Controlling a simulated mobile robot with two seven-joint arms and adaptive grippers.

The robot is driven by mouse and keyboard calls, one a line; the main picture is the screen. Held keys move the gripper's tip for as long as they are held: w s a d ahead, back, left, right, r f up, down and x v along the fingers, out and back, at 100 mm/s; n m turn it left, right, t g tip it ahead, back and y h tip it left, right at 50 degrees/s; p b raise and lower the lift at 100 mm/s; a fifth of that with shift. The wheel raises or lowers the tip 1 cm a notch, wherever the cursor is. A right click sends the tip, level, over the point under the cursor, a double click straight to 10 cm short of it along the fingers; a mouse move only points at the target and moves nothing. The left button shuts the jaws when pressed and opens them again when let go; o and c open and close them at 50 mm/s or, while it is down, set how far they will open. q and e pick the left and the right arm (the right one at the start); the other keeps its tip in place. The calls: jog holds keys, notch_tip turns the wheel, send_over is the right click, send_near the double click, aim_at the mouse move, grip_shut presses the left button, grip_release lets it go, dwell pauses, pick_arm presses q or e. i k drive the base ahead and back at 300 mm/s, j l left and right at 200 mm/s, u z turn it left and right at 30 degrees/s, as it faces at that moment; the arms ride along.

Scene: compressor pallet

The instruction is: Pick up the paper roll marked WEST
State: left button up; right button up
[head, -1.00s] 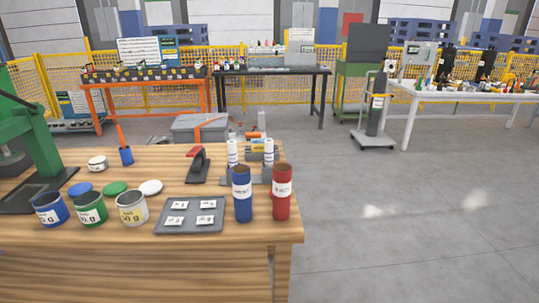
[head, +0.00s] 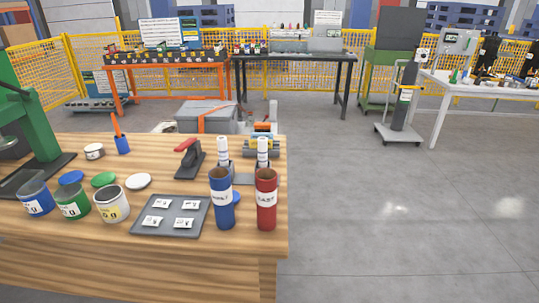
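Two white paper rolls stand upright side by side near the right end of the wooden bench. The left roll (head: 223,149) and the right roll (head: 262,150) carry small dark marks that I cannot read. In front of them stand a blue tube (head: 222,212) and a red tube (head: 266,215), both upright and open at the top. The red tube's white label seems to read EAST; the blue tube's label is hard to read but may be WEST. The tubes hide the lower parts behind them. Neither of my grippers is in view.
The wooden bench (head: 150,265) also holds a grey tray (head: 172,229) with several white packets, several open cans, loose lids, a red-handled tool (head: 189,158) and a green press (head: 30,125).

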aim_at(262, 140)
jog(key=i+l, duration=0.15)
jog(key=l, duration=0.2)
jog(key=i+l+u, duration=0.15)
jog(key=l, duration=0.2)
jog(key=i+l, duration=0.15)
jog(key=l, duration=0.25)
jog(key=i+l+u, duration=0.15)
jog(key=l, duration=0.2)
jog(key=i+l, duration=0.15)
jog(key=l, duration=0.25)
jog(key=u, duration=0.05)
